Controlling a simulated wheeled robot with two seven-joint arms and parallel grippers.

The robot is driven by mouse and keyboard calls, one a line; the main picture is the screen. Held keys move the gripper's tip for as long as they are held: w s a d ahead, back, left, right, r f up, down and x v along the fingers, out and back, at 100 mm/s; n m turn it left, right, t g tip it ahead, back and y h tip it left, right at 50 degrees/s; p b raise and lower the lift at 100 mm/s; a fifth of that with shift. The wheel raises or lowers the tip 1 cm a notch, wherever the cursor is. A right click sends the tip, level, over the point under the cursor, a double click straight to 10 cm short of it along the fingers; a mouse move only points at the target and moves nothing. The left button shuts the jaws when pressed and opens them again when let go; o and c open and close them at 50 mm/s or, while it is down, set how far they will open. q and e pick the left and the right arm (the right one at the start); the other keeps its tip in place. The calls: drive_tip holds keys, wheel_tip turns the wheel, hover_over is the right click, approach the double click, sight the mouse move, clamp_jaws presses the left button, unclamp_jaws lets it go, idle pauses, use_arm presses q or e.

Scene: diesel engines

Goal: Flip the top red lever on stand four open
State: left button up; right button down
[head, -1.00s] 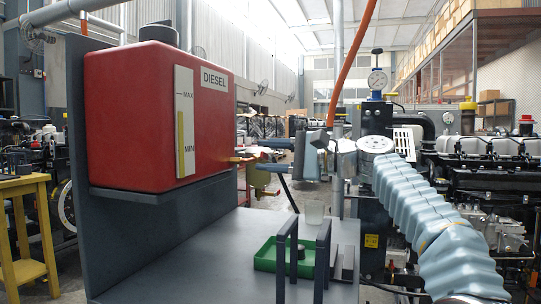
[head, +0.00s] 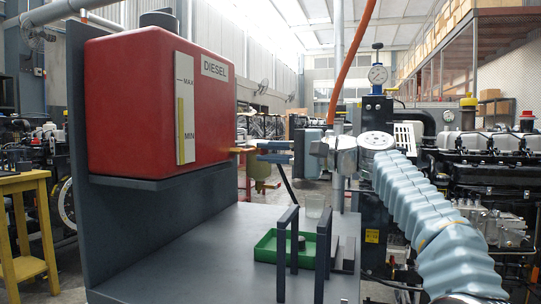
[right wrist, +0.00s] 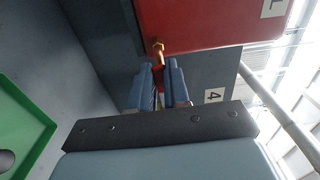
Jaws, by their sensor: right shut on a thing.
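The red diesel tank (head: 130,110) sits on the grey stand (head: 150,185), and a label with a 4 (right wrist: 213,96) shows in the right wrist view. A small brass valve (head: 240,150) comes out of the tank's right side; it also shows in the right wrist view (right wrist: 158,48). My right gripper (head: 261,150) points left at this valve. Its blue fingers (right wrist: 160,78) are shut on the red lever, of which only a bit shows between them. A lower brass fitting (head: 263,170) is partly behind the gripper. My left gripper is out of view.
A green tray (head: 265,247) and dark upright bars (head: 293,238) are on the stand's shelf below my gripper. A clear cup (head: 314,205) stands behind them. A yellow table (head: 22,228) is at left, and engines (head: 490,170) are at right.

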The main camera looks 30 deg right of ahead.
drive_tip(key=shift+f, duration=0.1)
drive_tip(key=c, duration=1.1)
unclamp_jaws()
drive_tip(key=v, duration=1.4)
